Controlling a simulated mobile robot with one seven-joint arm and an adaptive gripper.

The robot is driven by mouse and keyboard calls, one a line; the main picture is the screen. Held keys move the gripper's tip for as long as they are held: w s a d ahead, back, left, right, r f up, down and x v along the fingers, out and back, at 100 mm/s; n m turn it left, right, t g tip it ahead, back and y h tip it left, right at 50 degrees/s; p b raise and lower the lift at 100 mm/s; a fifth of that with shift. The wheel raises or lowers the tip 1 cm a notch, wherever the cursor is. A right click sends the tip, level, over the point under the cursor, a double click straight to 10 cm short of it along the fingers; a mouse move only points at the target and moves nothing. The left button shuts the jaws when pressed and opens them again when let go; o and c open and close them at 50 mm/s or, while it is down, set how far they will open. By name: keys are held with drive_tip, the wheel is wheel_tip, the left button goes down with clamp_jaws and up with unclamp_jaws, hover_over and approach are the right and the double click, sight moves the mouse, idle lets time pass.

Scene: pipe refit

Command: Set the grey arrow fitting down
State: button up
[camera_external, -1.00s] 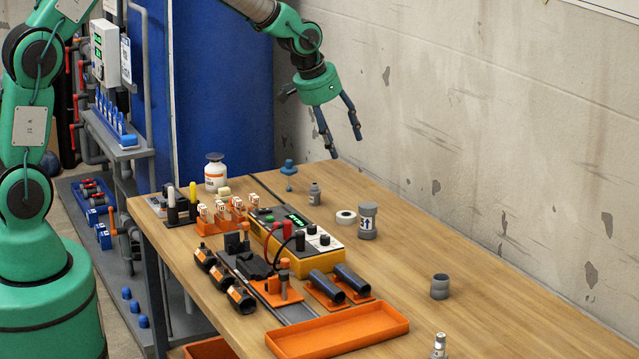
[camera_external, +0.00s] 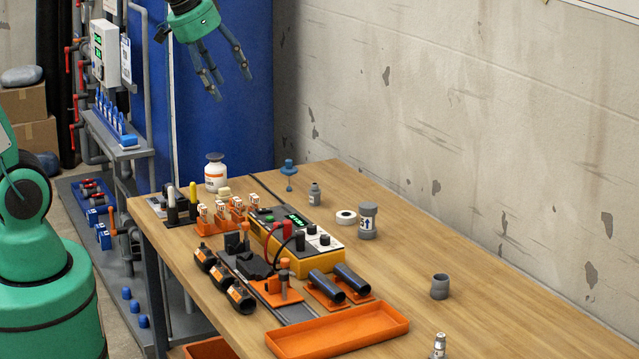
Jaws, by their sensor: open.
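The grey arrow fitting (camera_external: 368,221) is a grey cylinder with a white label bearing a dark arrow. It stands upright on the wooden table (camera_external: 455,255), right of the yellow meter and close beside a white tape roll. My gripper (camera_external: 228,88) is open and empty. It hangs high in front of the blue panel, beyond the table's far left end and well away from the fitting. Nothing touches the fitting from above.
A yellow meter (camera_external: 300,245) with red and black leads stands left of the fitting. The white roll (camera_external: 346,217), a small grey bottle (camera_external: 315,194) and a grey cup (camera_external: 440,287) are nearby. An orange tray (camera_external: 400,326) lies at the front. The table's right side is mostly clear.

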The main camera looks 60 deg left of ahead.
drive_tip(key=s+d+f, duration=0.1)
drive_tip(key=s, duration=1.7)
drive_tip(key=shift+s+d+m, duration=0.15)
drive_tip(key=shift+d+m, duration=0.15)
drive_tip(key=shift+d, duration=0.1)
